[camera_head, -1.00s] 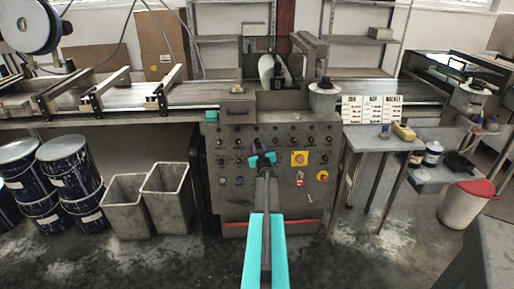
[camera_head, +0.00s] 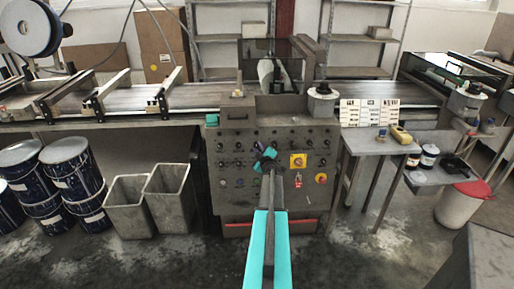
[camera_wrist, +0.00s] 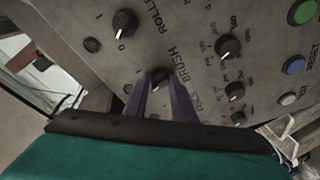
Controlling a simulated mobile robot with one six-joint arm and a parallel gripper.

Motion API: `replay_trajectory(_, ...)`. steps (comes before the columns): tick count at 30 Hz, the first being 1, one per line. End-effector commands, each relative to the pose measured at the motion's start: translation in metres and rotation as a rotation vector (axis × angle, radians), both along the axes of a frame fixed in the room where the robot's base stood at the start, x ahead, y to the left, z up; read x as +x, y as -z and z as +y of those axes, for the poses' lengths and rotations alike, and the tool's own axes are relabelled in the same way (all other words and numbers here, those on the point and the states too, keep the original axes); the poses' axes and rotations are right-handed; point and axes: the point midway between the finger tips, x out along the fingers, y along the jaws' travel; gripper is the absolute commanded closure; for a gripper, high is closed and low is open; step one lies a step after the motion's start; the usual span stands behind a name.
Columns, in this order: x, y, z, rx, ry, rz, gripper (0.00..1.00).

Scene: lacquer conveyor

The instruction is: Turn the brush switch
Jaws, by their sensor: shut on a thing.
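The brush switch (camera_wrist: 160,76) is a small dark round knob on the grey control panel (camera_head: 232,182), next to the printed word BRUSH in the wrist view. My gripper (camera_wrist: 160,82) has its two purple fingers on either side of the knob, shut on it. The fingers hide parts of the knob, so its pointer direction cannot be read. In the head view my gripper (camera_head: 260,148) reaches the middle of the panel and hides the switch there.
A similar black ROLLER knob (camera_wrist: 124,23) is close by. More dark knobs (camera_wrist: 228,46) sit to the right, then a green button (camera_wrist: 302,12) and a blue button (camera_wrist: 293,65).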

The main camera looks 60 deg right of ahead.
Motion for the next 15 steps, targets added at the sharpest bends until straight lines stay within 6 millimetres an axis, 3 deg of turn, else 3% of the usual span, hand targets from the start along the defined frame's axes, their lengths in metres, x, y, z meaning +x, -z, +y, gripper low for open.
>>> replay_trajectory(15, -0.0043, -0.0047, -0.0063, -0.147, -0.034, 0.206, 0.99)
